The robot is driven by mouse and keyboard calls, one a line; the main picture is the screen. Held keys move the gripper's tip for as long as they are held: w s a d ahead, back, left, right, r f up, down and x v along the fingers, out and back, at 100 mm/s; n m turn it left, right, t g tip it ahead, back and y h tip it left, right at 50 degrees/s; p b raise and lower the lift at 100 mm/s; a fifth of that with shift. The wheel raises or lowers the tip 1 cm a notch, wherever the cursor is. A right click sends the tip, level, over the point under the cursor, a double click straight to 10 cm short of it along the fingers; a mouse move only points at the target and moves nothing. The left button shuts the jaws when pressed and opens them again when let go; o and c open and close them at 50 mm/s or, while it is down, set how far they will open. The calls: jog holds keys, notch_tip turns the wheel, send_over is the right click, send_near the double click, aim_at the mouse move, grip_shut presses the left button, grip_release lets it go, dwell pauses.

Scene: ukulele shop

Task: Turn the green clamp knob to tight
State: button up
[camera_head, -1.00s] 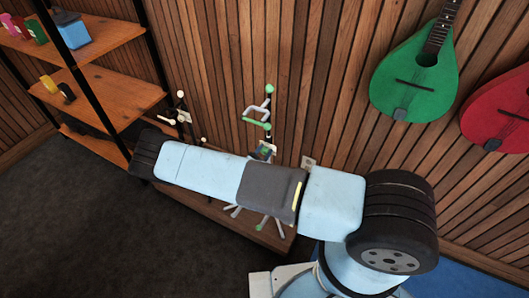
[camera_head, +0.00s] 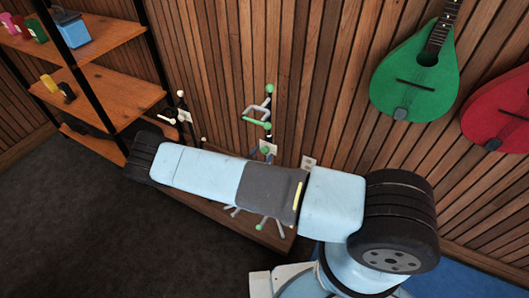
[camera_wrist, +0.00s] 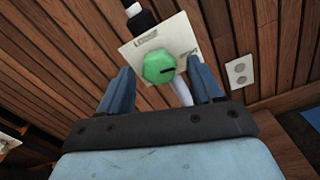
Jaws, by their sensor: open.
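The green clamp knob (camera_wrist: 158,67) shows in the wrist view as a faceted cap with a short dark mark on its right side. A white card (camera_wrist: 150,38) with small, unreadable markings lies behind it. The card also shows in the head view (camera_head: 269,147), on a stand with green and grey parts (camera_head: 256,122). My gripper (camera_wrist: 161,72) is open, with one blue finger left of the knob and one right of it. A clear gap shows on both sides. I cannot tell how deep the knob sits between the fingers. In the head view my arm hides most of the gripper.
A second stand (camera_head: 182,112) is to the left, near a wooden shelf unit (camera_head: 115,88). The stands are on a low wooden platform (camera_head: 270,236) by the slatted wall. A white socket plate (camera_wrist: 239,72) is on the wall. Green (camera_head: 420,75) and red (camera_head: 505,110) instruments hang right.

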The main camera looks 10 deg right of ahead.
jog(key=v, duration=1.1)
jog(key=shift+s, duration=0.2)
jog(key=shift+a, duration=0.15)
